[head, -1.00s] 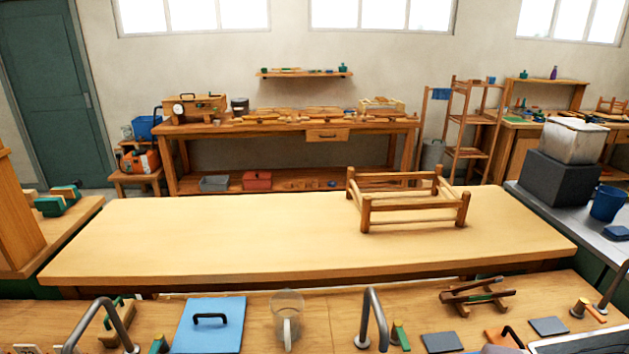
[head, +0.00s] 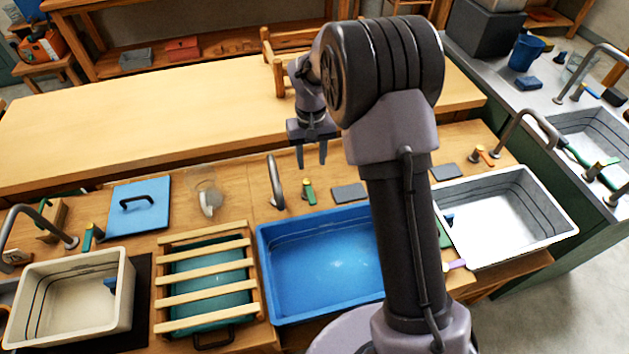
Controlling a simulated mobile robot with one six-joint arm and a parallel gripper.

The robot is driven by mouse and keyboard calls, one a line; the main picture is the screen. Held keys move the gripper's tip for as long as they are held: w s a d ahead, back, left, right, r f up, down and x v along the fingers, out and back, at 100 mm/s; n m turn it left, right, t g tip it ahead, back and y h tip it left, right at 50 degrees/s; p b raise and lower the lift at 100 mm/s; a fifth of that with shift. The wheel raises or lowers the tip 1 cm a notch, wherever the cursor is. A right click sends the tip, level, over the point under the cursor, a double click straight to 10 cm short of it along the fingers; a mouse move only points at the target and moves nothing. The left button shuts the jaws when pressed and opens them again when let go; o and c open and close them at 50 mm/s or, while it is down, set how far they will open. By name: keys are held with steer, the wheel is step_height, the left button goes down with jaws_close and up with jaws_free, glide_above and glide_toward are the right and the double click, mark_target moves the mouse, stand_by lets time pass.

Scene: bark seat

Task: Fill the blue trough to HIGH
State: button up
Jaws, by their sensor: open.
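The blue trough (head: 315,229) is set in the bench at the middle of the head view. Its right part is hidden behind my arm. Dark level lines run along its inner wall, and its floor looks pale blue with a faint glint; I cannot tell how much water is in it. A grey curved tap (head: 275,184) stands behind its back rim, with a green and yellow lever (head: 308,193) just to the right. My gripper (head: 311,163) points down, open and empty, above and behind this lever, apart from it as far as I can tell.
A slatted wooden rack covers a green basin (head: 205,293) left of the trough. A cream basin (head: 75,300) is far left, a white basin (head: 510,215) right. A clear jug (head: 208,198) and blue lidded board (head: 140,206) lie behind. The long table (head: 150,130) is mostly bare.

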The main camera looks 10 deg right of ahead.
mark_target(312, 197)
step_height(312, 197, down, 16)
steer(key=b, duration=0.4)
steer(key=shift+r, duration=0.1)
jaws_close()
stand_by(1.0)
